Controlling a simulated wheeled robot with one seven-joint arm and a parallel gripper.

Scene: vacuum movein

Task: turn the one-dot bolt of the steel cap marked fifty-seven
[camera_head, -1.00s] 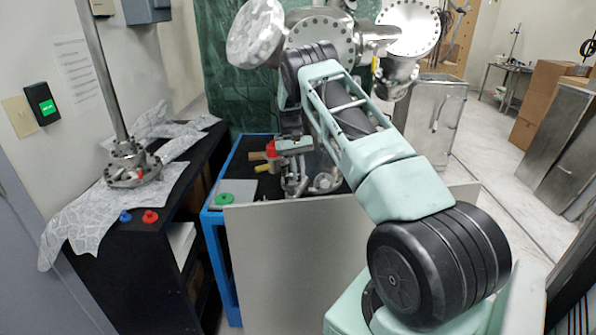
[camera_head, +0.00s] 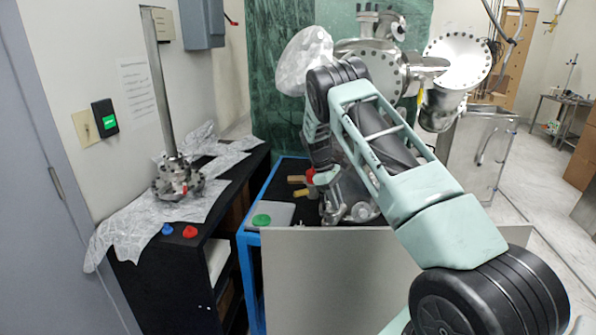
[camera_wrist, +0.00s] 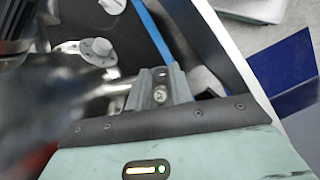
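No number fifty-seven and no one-dot mark can be read. Steel vacuum parts with bolted round flanges stand at the back: a large bolted disc (camera_head: 462,62) faces me, and another bolted flange (camera_head: 378,66) sits left of it, partly behind my arm. Smaller steel fittings (camera_head: 345,205) lie on the blue-framed bench, below my gripper (camera_head: 322,182). In the wrist view, my gripper (camera_wrist: 160,92) hangs beside a grey round-headed steel part (camera_wrist: 95,48). Its fingers look close together, but I cannot tell whether they are open or shut.
A black shelf (camera_head: 225,205) at left bears a crumpled sheet, a steel flanged post (camera_head: 178,178), a blue cap (camera_head: 168,229) and a red cap (camera_head: 190,231). A grey panel (camera_head: 320,285) fronts the blue-framed bench (camera_head: 250,255). Open floor lies at right.

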